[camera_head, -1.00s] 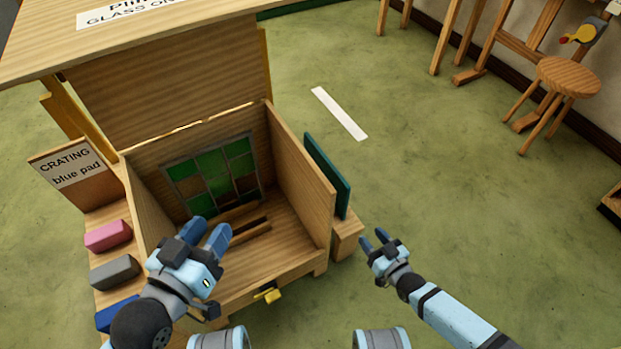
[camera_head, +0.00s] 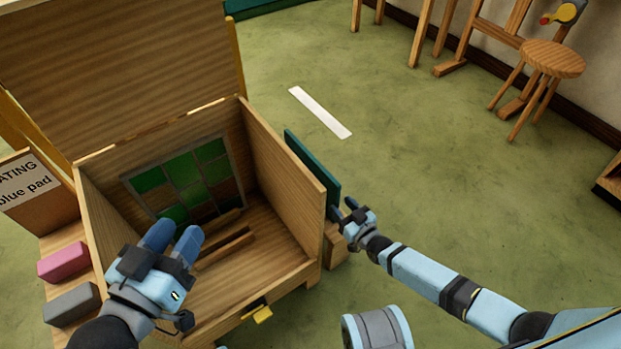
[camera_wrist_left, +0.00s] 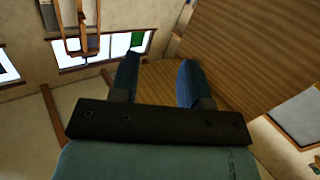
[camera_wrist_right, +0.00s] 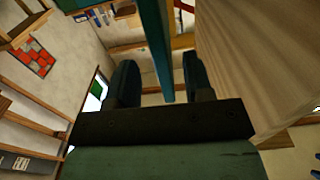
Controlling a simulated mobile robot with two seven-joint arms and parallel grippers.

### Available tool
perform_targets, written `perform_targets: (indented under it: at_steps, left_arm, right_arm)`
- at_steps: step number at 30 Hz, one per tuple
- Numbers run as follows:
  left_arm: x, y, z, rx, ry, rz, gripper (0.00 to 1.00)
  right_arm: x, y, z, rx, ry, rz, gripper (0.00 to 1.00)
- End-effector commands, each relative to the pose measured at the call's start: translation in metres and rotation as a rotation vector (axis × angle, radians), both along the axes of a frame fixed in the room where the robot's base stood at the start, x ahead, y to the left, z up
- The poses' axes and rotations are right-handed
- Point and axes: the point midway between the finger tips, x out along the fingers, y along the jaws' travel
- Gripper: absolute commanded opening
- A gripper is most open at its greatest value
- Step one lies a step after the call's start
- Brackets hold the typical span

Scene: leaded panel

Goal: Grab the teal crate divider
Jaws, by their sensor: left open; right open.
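The teal crate divider (camera_head: 313,171) stands upright on a ledge against the outside of the crate's right wall in the head view. My right gripper (camera_head: 343,209) is open at the divider's near lower edge. In the right wrist view the divider (camera_wrist_right: 157,45) reaches down into the gap between the open fingers (camera_wrist_right: 158,88), and I cannot tell whether they touch it. My left gripper (camera_head: 172,239) is open and empty over the crate's left front part. It also shows open in the left wrist view (camera_wrist_left: 158,80).
The wooden crate (camera_head: 285,176) holds a green and brown leaded panel (camera_head: 184,180) against its back wall. A pink block (camera_head: 63,262) and a grey block (camera_head: 72,303) sit on the left ledge. A yellow latch (camera_head: 262,315) sticks out in front.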

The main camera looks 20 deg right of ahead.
Motion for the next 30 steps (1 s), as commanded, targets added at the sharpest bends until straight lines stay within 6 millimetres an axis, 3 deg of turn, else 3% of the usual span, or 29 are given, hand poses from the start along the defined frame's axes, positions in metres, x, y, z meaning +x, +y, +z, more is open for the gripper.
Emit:
perform_targets:
  at_steps: [8,12,19,25,30]
  left_arm:
    - [0.005,0.004,-0.009,0.045,-0.076,0.007,0.43]
    - [0.012,0.007,-0.002,0.082,-0.145,0.008,0.43]
    - [0.015,0.009,0.006,0.098,-0.18,0.005,0.43]
    - [0.013,0.008,0.003,0.093,-0.165,0.005,0.43]
    - [0.013,0.008,0.003,0.089,-0.161,0.008,0.43]
  right_arm:
    - [0.029,0.012,0.0,0.002,-0.003,0.001,0.47]
    - [0.046,0.018,0.001,0.001,-0.002,0.001,0.47]
    - [0.048,0.019,0.004,0.0,-0.001,0.0,0.47]
    - [0.048,0.019,0.004,0.0,0.0,0.0,0.03]
    - [0.048,0.019,0.005,0.001,-0.003,0.0,0.0]
